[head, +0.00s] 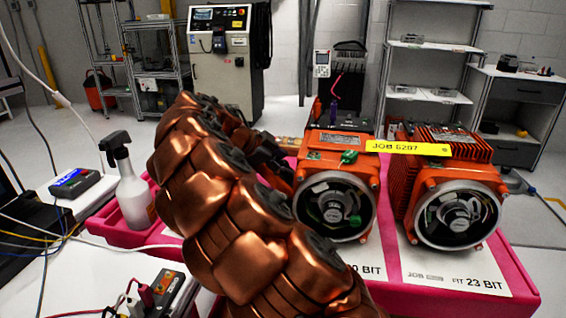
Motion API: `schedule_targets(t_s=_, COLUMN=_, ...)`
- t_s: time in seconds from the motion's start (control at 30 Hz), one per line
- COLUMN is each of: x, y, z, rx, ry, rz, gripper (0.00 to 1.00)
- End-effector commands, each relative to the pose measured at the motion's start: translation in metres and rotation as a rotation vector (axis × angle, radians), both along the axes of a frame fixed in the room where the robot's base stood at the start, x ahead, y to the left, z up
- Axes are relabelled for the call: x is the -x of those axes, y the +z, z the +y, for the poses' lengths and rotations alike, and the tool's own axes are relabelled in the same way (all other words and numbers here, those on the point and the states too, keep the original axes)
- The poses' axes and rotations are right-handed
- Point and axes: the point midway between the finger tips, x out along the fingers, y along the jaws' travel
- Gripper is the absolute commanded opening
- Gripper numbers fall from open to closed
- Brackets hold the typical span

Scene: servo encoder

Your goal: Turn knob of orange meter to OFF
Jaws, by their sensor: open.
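I cannot make out an orange meter or its knob for certain. My copper-coloured arm covers the middle of the head view and may hide it. My gripper (272,158) shows only as dark parts behind the arm, left of the nearer orange servo motor. It is open; its fingertips are mostly hidden, and I cannot tell if it touches anything. The left orange servo motor (340,160) has an open round encoder face and green connectors. The right orange servo motor (450,185) stands beside it, its encoder face also open.
The motors stand on a pink-edged bench (520,285). A yellow JOB label (408,148) spans the gap between them.

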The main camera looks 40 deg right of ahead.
Motion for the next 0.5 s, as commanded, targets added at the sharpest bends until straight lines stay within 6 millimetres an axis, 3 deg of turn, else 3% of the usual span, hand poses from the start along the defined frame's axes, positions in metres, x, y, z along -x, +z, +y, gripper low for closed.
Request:
schedule_targets(t_s=0.27, x=0.0004, y=-0.0017, z=-0.003, rx=0.0, ry=-0.001, rz=-0.001, gripper=0.58)
schedule_targets(t_s=0.5, x=0.0004, y=-0.0015, z=-0.0029, rx=0.0, ry=-0.001, rz=-0.001, gripper=0.34)
